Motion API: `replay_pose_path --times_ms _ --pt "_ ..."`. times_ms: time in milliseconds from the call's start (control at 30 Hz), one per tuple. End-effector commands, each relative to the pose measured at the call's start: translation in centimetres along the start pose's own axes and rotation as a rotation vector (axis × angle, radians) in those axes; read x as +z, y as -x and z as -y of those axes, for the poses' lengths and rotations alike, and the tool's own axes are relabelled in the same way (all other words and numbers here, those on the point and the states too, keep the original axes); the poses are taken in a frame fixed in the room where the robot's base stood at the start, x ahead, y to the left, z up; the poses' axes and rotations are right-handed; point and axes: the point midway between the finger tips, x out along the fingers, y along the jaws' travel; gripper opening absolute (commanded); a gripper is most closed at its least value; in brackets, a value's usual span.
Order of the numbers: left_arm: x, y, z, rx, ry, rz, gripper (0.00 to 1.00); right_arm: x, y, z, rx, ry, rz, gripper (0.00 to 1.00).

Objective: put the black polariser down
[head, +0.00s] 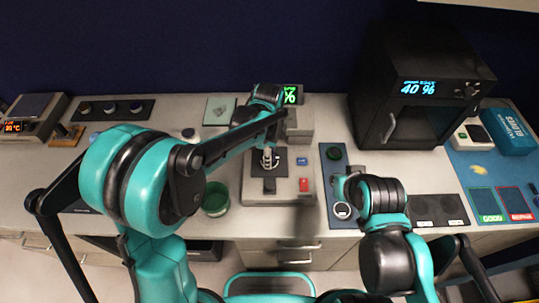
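A grey bench instrument (247,203) stands in the middle of the bench, with a dark square plate on top and a red button on its front right. A small black block (269,186) sits at the front of the plate, just below the gripper. I cannot tell whether it is the black polariser. My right arm is folded at the right, with its fingers hidden.
A blue panel (328,178) with a green knob lies right of the instrument. A black oven-like box (415,115) stands behind it. A green round dish (215,198) is to the left. A blue mat (470,165) with green and red trays is at the far right.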

Motion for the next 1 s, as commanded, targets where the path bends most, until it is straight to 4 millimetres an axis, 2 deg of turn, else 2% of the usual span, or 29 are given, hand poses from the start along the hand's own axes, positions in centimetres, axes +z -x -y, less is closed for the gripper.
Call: replay_pose_path --times_ms 233,267,333,633,733,867,1000 --pt "0.0 -0.3 0.0 0.0 0.0 0.0 0.18 0.1 -0.2 0.0 0.0 0.0 0.0 0.0" --pt "0.0 -0.3 0.0 0.0 0.0 0.0 0.49 0.2 -0.2 0.0 0.0 0.0 0.0 0.0" --pt "0.0 -0.2 0.0 0.0 0.0 0.0 0.67 0.1 -0.2 0.0 0.0 0.0 0.0 0.0" --pt "0.0 -0.1 0.0 0.0 0.0 0.0 0.67 0.1 -0.1 0.0 0.0 0.0 0.0 0.0" --pt "0.0 0.5 0.0 0.0 0.0 0.0 0.67 -0.2 0.2 0.0 0.0 0.0 0.0 0.0" --pt "0.0 2.5 0.0 0.0 0.0 0.0 0.67 -0.5 0.7 0.0 0.0 0.0 0.0 0.0" --pt "0.0 5.8 0.0 0.0 0.0 0.0 0.67 -0.9 1.3 0.0 0.0 0.0 0.0 0.0"
